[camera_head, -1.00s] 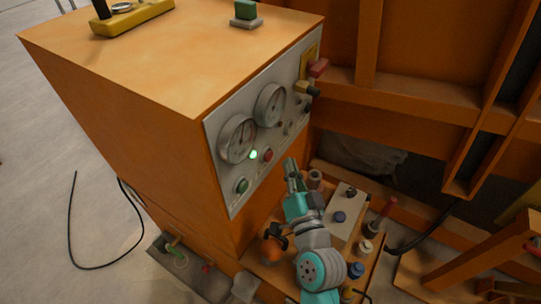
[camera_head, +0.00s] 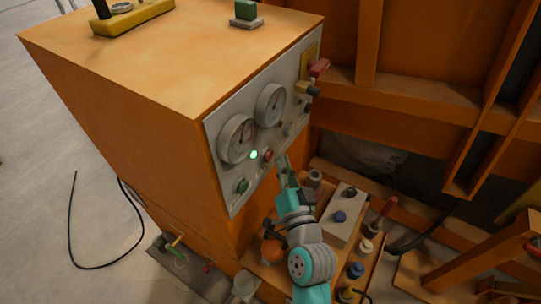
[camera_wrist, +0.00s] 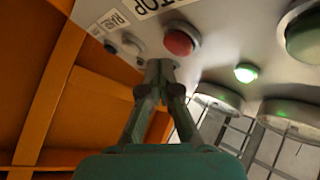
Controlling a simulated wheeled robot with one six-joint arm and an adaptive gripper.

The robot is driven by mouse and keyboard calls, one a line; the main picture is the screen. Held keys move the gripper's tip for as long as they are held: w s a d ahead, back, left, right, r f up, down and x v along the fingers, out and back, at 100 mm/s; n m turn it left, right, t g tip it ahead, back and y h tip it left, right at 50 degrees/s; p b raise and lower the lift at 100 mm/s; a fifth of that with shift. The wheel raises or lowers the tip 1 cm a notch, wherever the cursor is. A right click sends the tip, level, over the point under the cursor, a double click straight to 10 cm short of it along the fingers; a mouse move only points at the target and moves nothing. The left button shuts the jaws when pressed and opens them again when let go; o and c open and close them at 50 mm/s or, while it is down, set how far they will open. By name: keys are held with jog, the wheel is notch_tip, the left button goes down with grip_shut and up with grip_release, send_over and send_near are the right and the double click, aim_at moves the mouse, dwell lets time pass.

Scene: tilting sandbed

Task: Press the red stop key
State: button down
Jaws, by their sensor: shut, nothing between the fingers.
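The red stop key (camera_head: 268,155) is a round red button on the grey control panel (camera_head: 221,124), right of a lit green lamp (camera_head: 254,154). In the wrist view the red key (camera_wrist: 179,42) sits under a label reading "TOP", its start cut off. My gripper (camera_head: 283,160) is in front of the panel, its tips just right of the red key in the head view. In the wrist view my gripper (camera_wrist: 161,66) has its fingertips together, just below the red key in the picture. I cannot tell if they touch the panel. Nothing shows between the fingers.
Two round gauges (camera_head: 237,139) are above the key, and a green button (camera_head: 242,186) is lower left of it. Orange frame beams (camera_head: 420,115) stand at the right.

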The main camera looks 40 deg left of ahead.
jog(key=shift+a, duration=0.15)
dwell(0.7)
jog(key=shift+s+a, duration=0.1)
jog(key=shift+a, duration=0.2)
jog(key=shift+s+a, duration=0.1)
jog(key=shift+a, duration=0.35)
dwell(0.8)
jog(key=shift+d, duration=0.1)
jog(key=shift+w+d, duration=0.2)
jog(key=shift+d, duration=0.6)
jog(key=shift+d, duration=0.1)
jog(key=d, duration=0.2)
jog(key=w+d, duration=0.1)
jog(key=d, duration=0.1)
jog(key=shift+w+d, duration=0.1)
jog(key=shift+d, duration=0.25)
dwell(0.8)
